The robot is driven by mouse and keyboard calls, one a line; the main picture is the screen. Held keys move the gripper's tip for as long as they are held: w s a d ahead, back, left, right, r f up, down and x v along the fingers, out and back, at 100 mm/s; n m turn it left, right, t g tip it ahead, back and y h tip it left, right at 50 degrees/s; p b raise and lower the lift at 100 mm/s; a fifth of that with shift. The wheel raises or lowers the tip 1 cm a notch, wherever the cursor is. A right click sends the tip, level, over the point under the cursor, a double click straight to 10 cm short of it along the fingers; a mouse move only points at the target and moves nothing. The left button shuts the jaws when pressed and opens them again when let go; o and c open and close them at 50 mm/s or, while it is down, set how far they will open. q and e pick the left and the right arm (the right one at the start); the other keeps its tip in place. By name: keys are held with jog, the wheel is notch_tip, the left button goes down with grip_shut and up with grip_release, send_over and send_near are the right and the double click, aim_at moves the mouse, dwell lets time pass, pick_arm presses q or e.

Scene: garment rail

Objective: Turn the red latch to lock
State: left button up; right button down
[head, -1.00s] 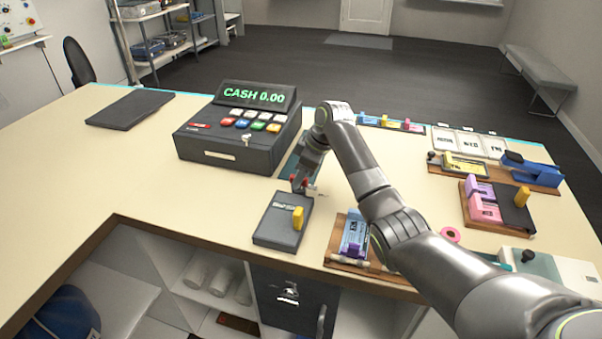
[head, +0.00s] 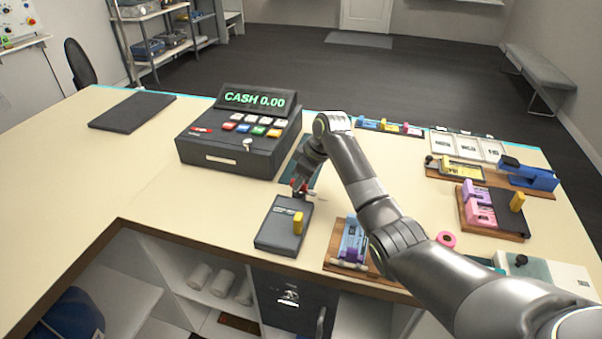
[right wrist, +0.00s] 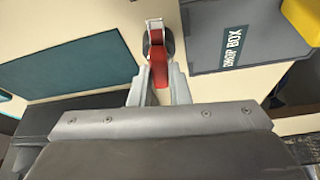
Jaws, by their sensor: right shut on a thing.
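The red latch (right wrist: 158,62) is a narrow lever on a round dark base on the counter. In the right wrist view its near part lies between the two fingers of my right gripper (right wrist: 158,88), which is shut on it. In the head view the right gripper (head: 300,188) is low over the counter, just behind the grey drop box (head: 270,235). There the latch is mostly hidden by the gripper; only small red parts show. My left gripper is not in view.
The drop box with its yellow piece (head: 298,224) is close to the right gripper. The cash register (head: 225,155) stands behind it on the left. A board with a blue piece (head: 352,240) lies on the right. The counter's left side is mostly clear.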

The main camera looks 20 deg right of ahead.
jog(key=m+h+p, duration=0.1)
jog(key=m+p, duration=0.1)
jog(key=p, duration=0.1)
jog(key=m+t+h+p, duration=0.1)
jog(key=m+p, duration=0.5)
jog(key=shift+s+a+r+h+p, duration=0.1)
jog(key=shift+a+r+h+p, duration=0.2)
jog(key=shift+h+p, duration=0.1)
jog(key=shift+m+t, duration=0.3)
jog(key=shift+m, duration=0.2)
jog(key=shift+f+m+h+p, duration=0.1)
jog(key=shift+m+h+p, duration=0.4)
jog(key=shift+m+p, duration=0.35)
jog(key=shift+m+h, duration=0.3)
jog(key=shift+m, duration=0.65)
jog(key=shift+a+f+m+h, duration=0.1)
jog(key=shift+m+h, duration=0.5)
jog(key=shift+m, duration=1)
jog(key=shift+m+g, duration=0.3)
jog(key=shift+g, duration=0.1)
jog(key=c, duration=1.4)
grip_release()
jog(key=shift+o, duration=0.2)
